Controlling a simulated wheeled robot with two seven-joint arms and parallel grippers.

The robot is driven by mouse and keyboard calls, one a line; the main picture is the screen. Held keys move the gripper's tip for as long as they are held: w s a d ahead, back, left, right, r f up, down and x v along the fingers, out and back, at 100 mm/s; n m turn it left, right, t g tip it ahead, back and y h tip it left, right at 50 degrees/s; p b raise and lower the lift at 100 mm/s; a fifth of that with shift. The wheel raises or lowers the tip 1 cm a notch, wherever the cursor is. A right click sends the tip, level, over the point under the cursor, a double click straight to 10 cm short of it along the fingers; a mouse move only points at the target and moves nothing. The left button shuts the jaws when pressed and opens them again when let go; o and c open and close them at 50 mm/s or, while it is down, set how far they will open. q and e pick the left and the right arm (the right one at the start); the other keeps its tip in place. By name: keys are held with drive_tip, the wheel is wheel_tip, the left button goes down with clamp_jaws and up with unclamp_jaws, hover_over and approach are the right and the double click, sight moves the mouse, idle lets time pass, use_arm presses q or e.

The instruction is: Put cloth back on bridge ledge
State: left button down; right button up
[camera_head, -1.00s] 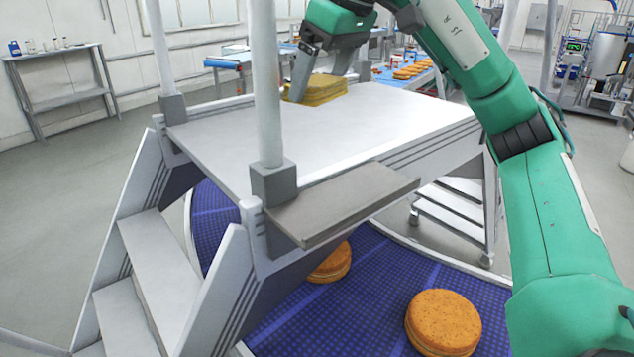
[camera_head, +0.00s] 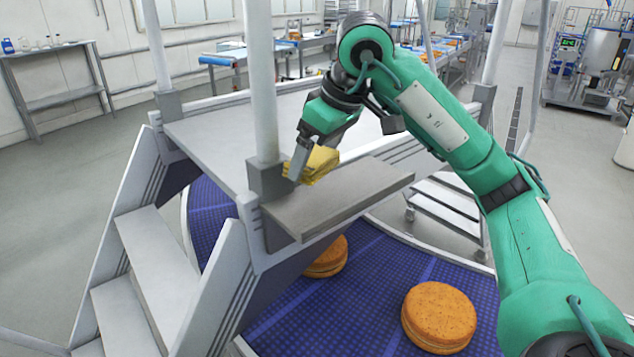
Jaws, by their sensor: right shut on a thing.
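The yellow folded cloth (camera_head: 318,163) is in the jaws of my right gripper (camera_head: 300,166), which is shut on it. The cloth is over the inner left part of the grey bridge ledge (camera_head: 345,198), close to the near post. Whether it touches the ledge or hangs just above it, I cannot tell. The ledge juts out from the bridge's near side, above the blue belt. The gripper hides part of the cloth. My left gripper is not in view.
The bridge platform (camera_head: 215,134) lies behind the ledge, with white posts (camera_head: 260,85) at its side and steps (camera_head: 155,250) at left. Below, the blue belt (camera_head: 375,290) carries round filled cakes (camera_head: 438,316). The outer right part of the ledge is clear.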

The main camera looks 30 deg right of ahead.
sight(310, 200)
wheel_tip(310, 200, down, 2)
drive_tip(key=shift+s+f, duration=0.1)
drive_tip(key=shift+f, duration=0.15)
drive_tip(key=shift+f+p, duration=0.65)
drive_tip(key=shift+f, duration=1.15)
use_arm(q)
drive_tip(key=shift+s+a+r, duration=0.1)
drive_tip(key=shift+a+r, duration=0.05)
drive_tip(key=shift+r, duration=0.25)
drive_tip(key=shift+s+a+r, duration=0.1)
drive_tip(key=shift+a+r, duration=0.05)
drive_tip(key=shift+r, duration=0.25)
use_arm(e)
drive_tip(key=shift+f, duration=0.1)
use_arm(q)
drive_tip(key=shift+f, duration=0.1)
use_arm(e)
drive_tip(key=shift+f, duration=0.2)
drive_tip(key=o, duration=0.7)
drive_tip(key=shift+r, duration=0.1)
